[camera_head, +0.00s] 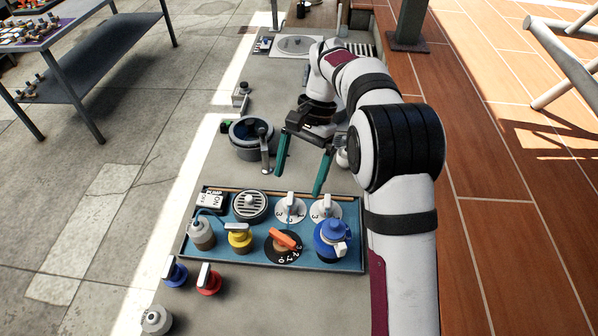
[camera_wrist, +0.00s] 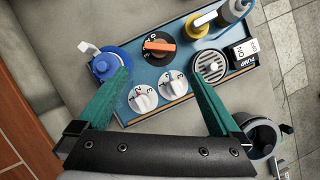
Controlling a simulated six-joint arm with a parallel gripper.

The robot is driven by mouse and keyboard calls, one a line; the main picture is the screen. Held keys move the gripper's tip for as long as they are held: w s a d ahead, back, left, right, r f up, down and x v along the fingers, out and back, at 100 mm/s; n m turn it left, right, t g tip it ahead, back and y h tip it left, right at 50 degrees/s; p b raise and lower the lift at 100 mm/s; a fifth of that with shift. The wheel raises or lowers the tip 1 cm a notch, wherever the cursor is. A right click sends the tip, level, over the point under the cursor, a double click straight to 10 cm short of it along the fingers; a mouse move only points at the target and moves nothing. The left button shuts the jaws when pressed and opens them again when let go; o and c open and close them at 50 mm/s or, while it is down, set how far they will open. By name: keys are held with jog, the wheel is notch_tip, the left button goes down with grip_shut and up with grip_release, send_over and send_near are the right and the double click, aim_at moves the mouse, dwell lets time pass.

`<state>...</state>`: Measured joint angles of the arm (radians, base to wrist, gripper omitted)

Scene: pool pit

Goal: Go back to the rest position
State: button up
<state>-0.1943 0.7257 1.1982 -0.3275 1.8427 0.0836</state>
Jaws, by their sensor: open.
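My gripper (camera_head: 303,166) is open, with its two teal fingers spread and nothing between them. In the head view it hangs above the ledge, just beyond the far edge of the blue control panel (camera_head: 187,243). The wrist view shows my gripper (camera_wrist: 165,88) over the panel, with white dials (camera_wrist: 142,98) showing between the fingers. The fingers look apart from the knobs; their exact height is hard to tell.
The panel carries an orange-handled dial (camera_head: 284,241), a yellow valve (camera_head: 238,236), a blue valve (camera_head: 331,238) and a pump switch (camera_head: 212,201). A grey pot (camera_head: 243,140) stands left of my gripper. Loose blue (camera_head: 174,272) and red (camera_head: 208,280) valves lie in front. A shelf table stands far left (camera_head: 110,50).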

jog(key=shift+s, duration=0.1)
jog(key=s+d+r+t, duration=0.2)
jog(key=s+d+r, duration=0.45)
jog(key=s, duration=0.45)
jog(key=s+d+f+t, duration=0.1)
jog(key=s+d, duration=0.1)
jog(key=s, duration=0.6)
jog(key=s+d+f, duration=0.2)
jog(key=s, duration=0.7)
jog(key=shift+f+t, duration=0.25)
jog(key=shift+t, duration=0.15)
